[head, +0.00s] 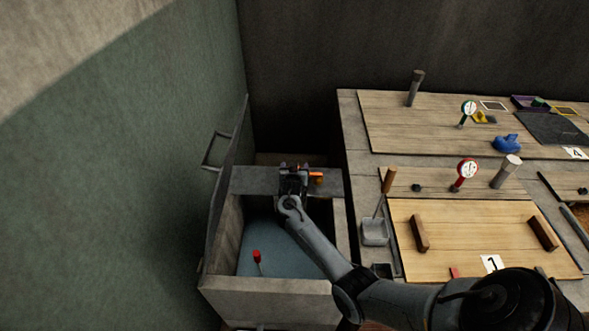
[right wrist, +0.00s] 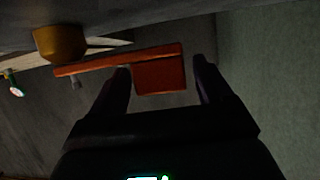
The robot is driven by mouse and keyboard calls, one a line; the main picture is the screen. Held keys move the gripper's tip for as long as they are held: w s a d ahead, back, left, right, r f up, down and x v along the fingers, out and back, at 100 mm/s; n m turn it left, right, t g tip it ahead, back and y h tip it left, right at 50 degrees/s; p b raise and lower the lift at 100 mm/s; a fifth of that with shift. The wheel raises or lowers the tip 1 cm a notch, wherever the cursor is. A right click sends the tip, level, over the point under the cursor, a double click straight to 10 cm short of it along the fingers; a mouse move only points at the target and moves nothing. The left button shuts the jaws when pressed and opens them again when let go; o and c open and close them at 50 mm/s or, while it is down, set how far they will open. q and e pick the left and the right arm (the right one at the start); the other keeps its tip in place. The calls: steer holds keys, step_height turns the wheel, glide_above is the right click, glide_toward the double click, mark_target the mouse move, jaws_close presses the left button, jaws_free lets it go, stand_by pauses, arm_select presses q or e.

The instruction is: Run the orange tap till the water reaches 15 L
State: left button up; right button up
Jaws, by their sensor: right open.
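The orange tap (head: 316,174) is at the back rim of a stone basin (head: 262,298). In the right wrist view the orange tap handle (right wrist: 160,78) has a flat bar and a block, with a brass-yellow part (right wrist: 60,42) to the left. My right gripper (head: 293,170) is at the tap; in the right wrist view its open fingers (right wrist: 163,88) stand on either side of the orange block, with a gap at the right finger. Blue-grey water (head: 285,250) shows in the basin, with a red-topped marker (head: 257,256) standing in it. No litre marking is legible. My left gripper is out of view.
A raised lid (head: 228,180) with a handle stands along the basin's left side by the green wall. To the right, a worktable (head: 350,130) holds wooden boards (head: 470,225), dials (head: 466,170) and a wooden-handled scoop (head: 375,232). My right arm crosses the basin's right rim.

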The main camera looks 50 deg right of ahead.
steer(key=shift+a, duration=0.1)
steer(key=shift+s+a+r, duration=0.15)
steer(key=shift+a+r, duration=0.05)
steer(key=p+v, duration=0.3)
steer(key=v, duration=0.7)
steer(key=shift+p, duration=0.4)
steer(key=shift+s+f, duration=0.1)
steer(key=shift+f, duration=0.05)
